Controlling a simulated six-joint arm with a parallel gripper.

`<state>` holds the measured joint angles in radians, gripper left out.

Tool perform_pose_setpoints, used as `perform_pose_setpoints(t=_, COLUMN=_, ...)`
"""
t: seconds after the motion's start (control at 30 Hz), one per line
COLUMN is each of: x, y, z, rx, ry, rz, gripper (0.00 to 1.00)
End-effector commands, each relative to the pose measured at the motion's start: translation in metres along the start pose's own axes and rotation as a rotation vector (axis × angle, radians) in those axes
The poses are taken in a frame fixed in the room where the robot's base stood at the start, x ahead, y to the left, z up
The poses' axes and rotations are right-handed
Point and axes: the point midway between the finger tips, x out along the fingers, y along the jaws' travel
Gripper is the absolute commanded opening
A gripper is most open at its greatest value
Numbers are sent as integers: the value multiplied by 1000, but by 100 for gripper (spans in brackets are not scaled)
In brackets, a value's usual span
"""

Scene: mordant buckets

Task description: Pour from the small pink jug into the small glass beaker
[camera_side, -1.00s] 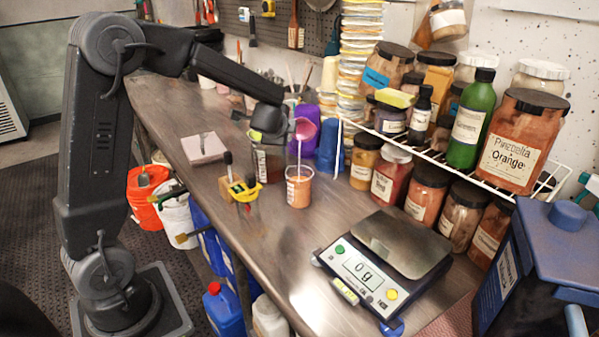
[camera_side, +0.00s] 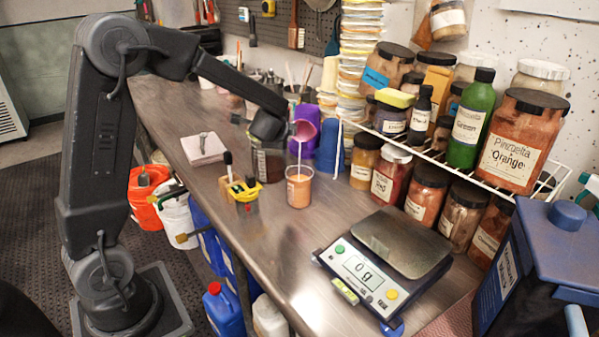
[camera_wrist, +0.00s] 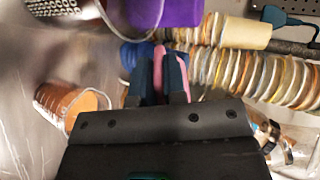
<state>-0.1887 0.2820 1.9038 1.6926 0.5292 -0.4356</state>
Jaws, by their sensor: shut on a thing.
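The small pink jug (camera_side: 303,130) is held tilted above the bench in the side view. A thin pale stream (camera_side: 299,155) falls from it into the small glass beaker (camera_side: 299,187). The beaker stands upright on the bench and holds orange-pink liquid; it also shows in the wrist view (camera_wrist: 70,106). My gripper (camera_side: 285,130) is above and just left of the beaker, shut on the jug. In the wrist view the fingers (camera_wrist: 160,85) are around a pink strip of the jug (camera_wrist: 158,68); most of the jug is hidden there.
A dark jar (camera_side: 268,163) stands close left of the beaker, with a yellow clamp-like tool (camera_side: 245,190) nearer the front. A scale (camera_side: 375,262) reading 0 g is at the right. Labelled jars (camera_side: 393,174) line the back. The metal bench before the beaker is clear.

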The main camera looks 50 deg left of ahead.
Motion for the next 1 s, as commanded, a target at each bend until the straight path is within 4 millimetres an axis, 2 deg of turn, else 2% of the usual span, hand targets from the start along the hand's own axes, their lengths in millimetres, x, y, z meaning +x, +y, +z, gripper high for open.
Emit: perform_pose_setpoints(t=1.0, x=1, y=4, z=0, rx=-1, ry=0, rz=-63, gripper=0)
